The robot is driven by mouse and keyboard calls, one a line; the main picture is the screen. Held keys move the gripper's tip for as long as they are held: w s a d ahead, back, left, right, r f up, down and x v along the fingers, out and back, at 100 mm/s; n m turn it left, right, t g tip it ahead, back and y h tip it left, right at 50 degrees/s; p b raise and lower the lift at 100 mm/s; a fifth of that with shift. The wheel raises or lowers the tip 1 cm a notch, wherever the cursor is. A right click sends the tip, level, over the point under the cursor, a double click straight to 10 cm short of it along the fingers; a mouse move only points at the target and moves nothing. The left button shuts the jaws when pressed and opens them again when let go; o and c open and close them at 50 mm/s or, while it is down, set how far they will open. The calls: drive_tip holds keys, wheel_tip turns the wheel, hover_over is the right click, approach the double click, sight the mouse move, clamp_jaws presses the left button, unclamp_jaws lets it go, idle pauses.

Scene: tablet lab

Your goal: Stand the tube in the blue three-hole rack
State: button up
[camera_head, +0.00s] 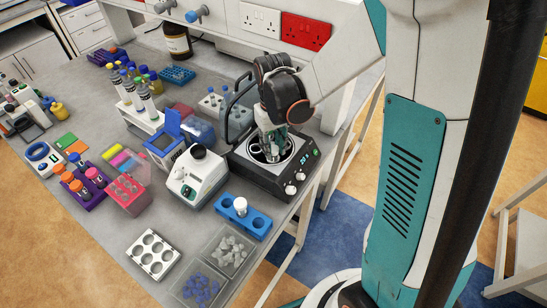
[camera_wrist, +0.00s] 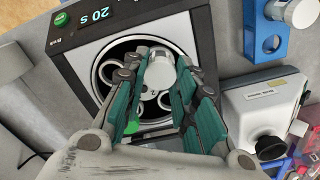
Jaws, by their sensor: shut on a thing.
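My gripper (camera_head: 272,148) is down in the open bowl of a black and grey centrifuge (camera_head: 252,177). In the wrist view, the green fingers of my gripper (camera_wrist: 155,75) are shut on a white-capped tube (camera_wrist: 160,72) in the rotor. The tube's lower part is hidden. The blue three-hole rack (camera_head: 241,225) stands on the bench, front left of the centrifuge in the head view. A white-capped tube (camera_head: 240,205) stands in its middle hole, and the outer holes look empty. The rack also shows at the upper right of the wrist view (camera_wrist: 262,48).
The centrifuge's raised lid (camera_head: 236,103) stands beside my gripper. A white instrument (camera_head: 197,176) stands left of the centrifuge, behind the rack. A white holed rack (camera_head: 153,254) and clear bins (camera_head: 226,250) are near the bench's front edge. Racks and bottles crowd the left.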

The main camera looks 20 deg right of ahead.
drive_tip(key=shift+r+p, duration=2)
drive_tip(key=shift+r, duration=1.25)
drive_tip(key=shift+r, duration=0.1)
wheel_tip(320, 180, up, 4)
drive_tip(key=p, duration=0.2)
drive_tip(key=shift+p, duration=0.3)
drive_tip(key=s+a, duration=0.3)
drive_tip(key=a, duration=0.5)
drive_tip(key=s+a+b, duration=0.1)
drive_tip(key=s+a, duration=0.3)
drive_tip(key=a, duration=0.5)
drive_tip(key=shift+s, duration=0.25)
drive_tip(key=shift+f+b, duration=1.85)
drive_tip(key=shift+f, duration=0.3)
